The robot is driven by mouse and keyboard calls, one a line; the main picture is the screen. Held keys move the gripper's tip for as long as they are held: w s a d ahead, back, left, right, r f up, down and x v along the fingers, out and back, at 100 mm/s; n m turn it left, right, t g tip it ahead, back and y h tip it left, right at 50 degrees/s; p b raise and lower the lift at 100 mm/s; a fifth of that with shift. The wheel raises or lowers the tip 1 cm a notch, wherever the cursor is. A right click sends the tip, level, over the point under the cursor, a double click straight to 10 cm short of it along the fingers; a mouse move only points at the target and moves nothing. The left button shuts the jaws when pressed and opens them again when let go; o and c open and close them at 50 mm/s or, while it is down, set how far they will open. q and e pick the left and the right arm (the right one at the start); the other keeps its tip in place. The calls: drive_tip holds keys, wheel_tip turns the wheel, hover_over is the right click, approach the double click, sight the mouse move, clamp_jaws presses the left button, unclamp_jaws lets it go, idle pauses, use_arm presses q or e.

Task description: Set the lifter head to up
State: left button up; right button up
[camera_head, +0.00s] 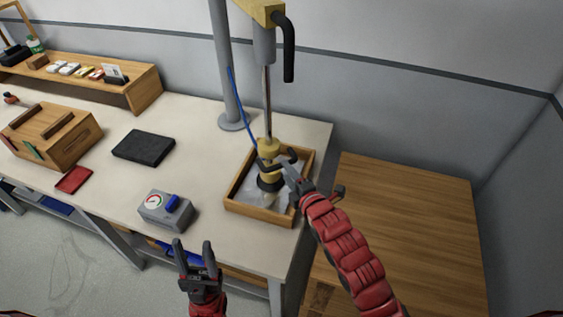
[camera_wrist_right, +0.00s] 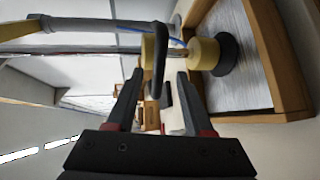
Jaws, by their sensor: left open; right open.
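The lifter head (camera_head: 268,152) is a yellow body with a black suction cup (camera_head: 271,182), low over a pale sheet in a wooden tray. It hangs on a thin rod from the grey cylinder above. In the right wrist view, the yellow head (camera_wrist_right: 205,53) and black cup (camera_wrist_right: 230,53) are beyond my fingers. A black handle bar (camera_wrist_right: 158,62) appears between the fingertips, not gripped. My right gripper (camera_head: 283,167) is open beside the head. My left gripper (camera_head: 193,253) is open and empty in front of the table. Whether the cup touches the sheet is unclear.
A grey post (camera_head: 225,70) carries the lifter; a blue hose (camera_head: 239,108) runs down to the head. A gauge box with a blue lever (camera_head: 166,210), a black pad (camera_head: 143,147) and a wooden box (camera_head: 52,135) stand left. A wooden surface (camera_head: 415,225) lies right.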

sight(275, 165)
drive_tip(key=shift+p+x, duration=0.65)
drive_tip(key=shift+x, duration=1.85)
clamp_jaws()
